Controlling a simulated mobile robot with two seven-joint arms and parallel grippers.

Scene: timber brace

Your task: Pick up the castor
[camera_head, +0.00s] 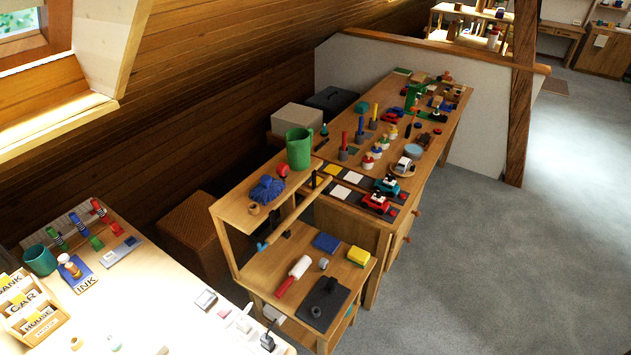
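A small grey, round, wheel-like piece (323,264) lies on the lower wooden board of the middle stand, between the white-and-red roller and the blue block. It may be the castor, but it is too small to be sure. A black mat (322,321) on the same board carries a dark upright piece (332,286) and a small ring-shaped piece (316,311). Neither of my grippers shows in the head view.
The roller (293,276), blue block (326,242) and yellow block (358,256) crowd the lower board (262,277). An upper shelf with a green mug (299,148) and a rail overhang it. Grey floor (500,270) at right is clear.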

